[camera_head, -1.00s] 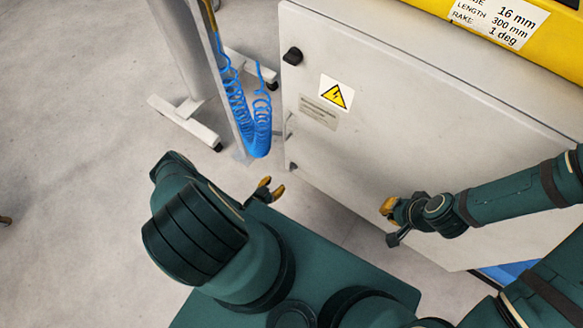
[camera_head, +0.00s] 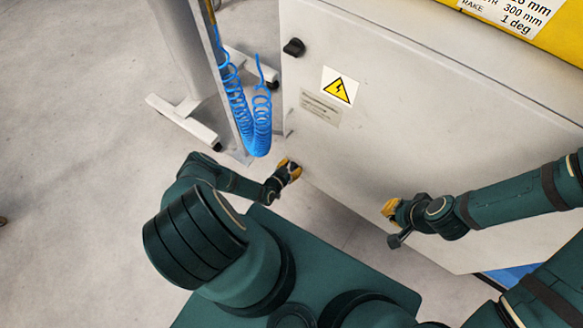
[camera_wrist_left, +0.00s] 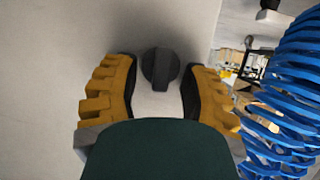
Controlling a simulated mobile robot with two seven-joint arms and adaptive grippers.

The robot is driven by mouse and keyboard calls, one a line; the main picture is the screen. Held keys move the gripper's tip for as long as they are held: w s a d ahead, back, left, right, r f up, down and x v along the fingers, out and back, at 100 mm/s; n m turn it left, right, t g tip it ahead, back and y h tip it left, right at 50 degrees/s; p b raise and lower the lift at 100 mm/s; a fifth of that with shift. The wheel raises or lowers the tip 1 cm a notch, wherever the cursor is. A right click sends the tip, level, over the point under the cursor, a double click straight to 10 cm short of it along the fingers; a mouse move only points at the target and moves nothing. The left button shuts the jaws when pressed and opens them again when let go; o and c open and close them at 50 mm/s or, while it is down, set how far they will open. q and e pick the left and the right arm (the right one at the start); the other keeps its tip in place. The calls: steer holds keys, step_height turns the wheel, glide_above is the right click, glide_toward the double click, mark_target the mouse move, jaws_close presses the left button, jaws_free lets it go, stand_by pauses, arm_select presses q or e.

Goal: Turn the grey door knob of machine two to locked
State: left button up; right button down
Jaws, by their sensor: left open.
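A dark grey round knob with a raised bar (camera_wrist_left: 160,68) shows in the left wrist view, on a pale panel. It appears between the two spread yellow fingers of my left gripper (camera_wrist_left: 160,84), with a gap on each side. In the head view my left gripper (camera_head: 291,169) is by the lower left edge of the grey machine door (camera_head: 400,130) and hides that spot. Another black knob (camera_head: 293,47) sits higher on the door. I cannot tell the distance to the gripped-at knob. My right gripper (camera_head: 389,209) is in front of the door, its fingers unclear.
A blue coiled hose (camera_head: 250,120) hangs left of the door and is close on the right of the wrist view (camera_wrist_left: 290,90). A post on a wheeled foot (camera_head: 185,120) stands beyond it. The door bears a yellow warning sign (camera_head: 340,85).

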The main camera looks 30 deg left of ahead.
arm_select(q)
jaws_close()
stand_by(0.5)
steer(key=n, duration=0.1)
steer(key=n+h, duration=0.1)
steer(key=shift+a+n+h, duration=0.2)
steer(key=shift+n+h, duration=0.1)
steer(key=shift+a+f+n+h, duration=0.1)
steer(key=shift+n+h, duration=0.7)
steer(key=shift+n, duration=0.3)
jaws_free()
